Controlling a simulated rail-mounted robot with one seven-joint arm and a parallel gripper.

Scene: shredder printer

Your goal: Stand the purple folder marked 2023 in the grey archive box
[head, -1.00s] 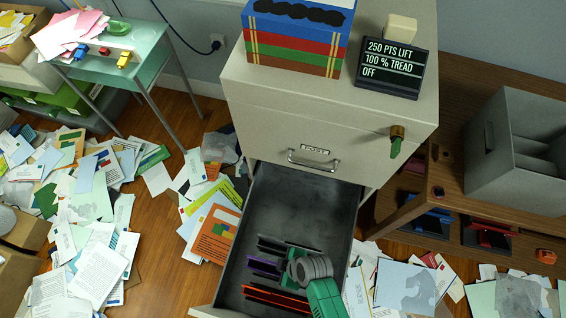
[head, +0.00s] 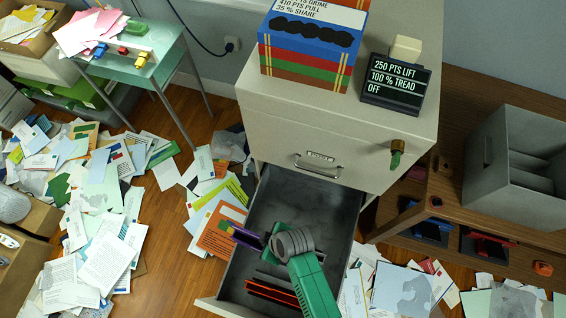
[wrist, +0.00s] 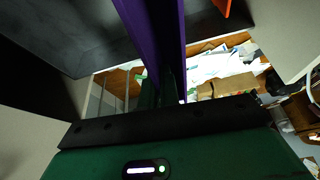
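The purple folder (head: 246,237) is off the drawer floor and seen nearly edge-on in the head view; its marking cannot be read. My gripper (head: 268,242) is at its right end, shut on it, above the open drawer (head: 290,200). In the wrist view the purple folder (wrist: 155,40) fills the upper middle, running up from the fingers. The fingertips are mostly hidden. The grey archive box (head: 487,185) stands on the wooden bench at the right, open-topped with dividers inside. My gripper is well to its left and lower.
Orange-edged folders (head: 272,292) remain in the drawer front. The cabinet (head: 330,120) rises behind, with a green-tagged brass lock (head: 396,155) on its right side. The wooden bench (head: 445,205) edges the right. Papers (head: 105,255) litter the floor.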

